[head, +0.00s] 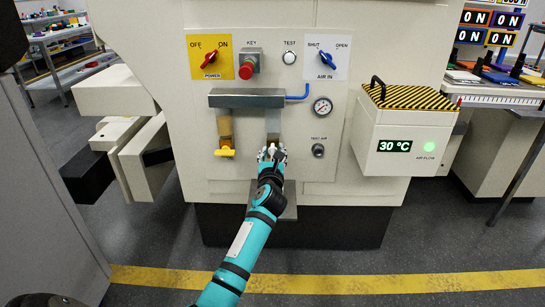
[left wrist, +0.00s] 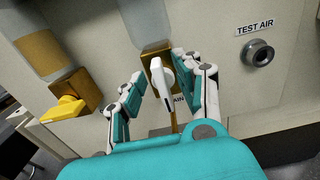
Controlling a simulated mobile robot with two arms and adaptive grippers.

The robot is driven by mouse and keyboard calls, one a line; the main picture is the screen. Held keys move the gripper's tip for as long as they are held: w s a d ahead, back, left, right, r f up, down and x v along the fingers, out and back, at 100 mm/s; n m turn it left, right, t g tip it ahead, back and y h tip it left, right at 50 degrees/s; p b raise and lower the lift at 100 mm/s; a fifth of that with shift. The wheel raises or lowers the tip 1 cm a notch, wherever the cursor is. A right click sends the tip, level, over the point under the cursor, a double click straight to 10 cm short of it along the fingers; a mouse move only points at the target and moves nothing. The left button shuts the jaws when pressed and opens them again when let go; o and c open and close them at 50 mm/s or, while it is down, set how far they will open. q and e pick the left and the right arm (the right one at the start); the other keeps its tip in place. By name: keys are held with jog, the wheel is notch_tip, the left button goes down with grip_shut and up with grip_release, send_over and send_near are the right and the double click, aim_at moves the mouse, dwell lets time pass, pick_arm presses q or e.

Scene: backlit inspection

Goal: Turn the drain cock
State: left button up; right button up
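The drain cock (left wrist: 160,84) has a white lever on a brass body, with a partly hidden label ending in "AIN" beside it. The lever hangs nearly upright, tilted slightly, in the left wrist view. My left gripper (left wrist: 158,68) is open, with one finger on each side of the lever. The right finger is close to the lever; I cannot tell if it touches. A gap shows on the left side. In the head view my left gripper (head: 271,153) is at the panel below the grey manifold and mostly hides the cock. My right gripper is not in view.
A yellow-handled cock (head: 224,152) sits left of the gripper and also shows in the left wrist view (left wrist: 66,109). A 30 °C box (head: 405,145) juts out further right.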

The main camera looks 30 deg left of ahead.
pick_arm(q)
jog(key=shift+w+a, duration=0.2)
jog(key=shift+w, duration=0.1)
grip_shut()
